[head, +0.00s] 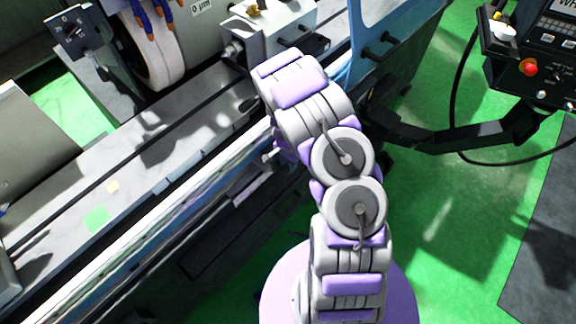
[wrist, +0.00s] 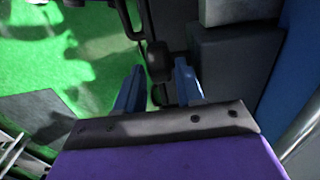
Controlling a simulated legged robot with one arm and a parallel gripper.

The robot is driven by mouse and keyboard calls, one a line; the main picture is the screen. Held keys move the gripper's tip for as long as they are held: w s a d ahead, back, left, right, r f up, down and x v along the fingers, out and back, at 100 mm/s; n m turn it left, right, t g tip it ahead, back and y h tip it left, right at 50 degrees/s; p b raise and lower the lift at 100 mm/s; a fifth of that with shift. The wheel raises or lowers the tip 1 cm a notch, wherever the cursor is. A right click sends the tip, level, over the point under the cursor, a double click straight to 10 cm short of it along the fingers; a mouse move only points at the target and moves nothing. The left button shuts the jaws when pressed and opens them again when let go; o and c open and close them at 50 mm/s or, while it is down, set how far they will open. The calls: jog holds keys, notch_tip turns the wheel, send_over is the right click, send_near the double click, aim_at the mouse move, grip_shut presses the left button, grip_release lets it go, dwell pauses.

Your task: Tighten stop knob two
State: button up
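In the wrist view, my gripper (wrist: 158,84) has its two blue fingers apart. A dark rounded block (wrist: 158,62), which may be a knob, shows between and just beyond the fingertips. I cannot tell whether the fingers touch it, or whether it is stop knob two. Below it a dark narrow part runs down between the fingers. In the head view my arm reaches up to the front of the grinder and hides my gripper and what is in front of it. No knob there can be surely told as stop knob two.
In the head view, the grinding wheel (head: 152,50) is at upper left above the machine table (head: 150,150). A blue panel (head: 385,20) stands right of the arm. A control pendant (head: 530,55) hangs at upper right on a dark arm (head: 450,137). Green floor (head: 450,220) lies open at right.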

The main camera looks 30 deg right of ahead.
jog(key=shift+f, duration=0.95)
jog(key=shift+c, duration=0.4)
jog(key=c, duration=0.6)
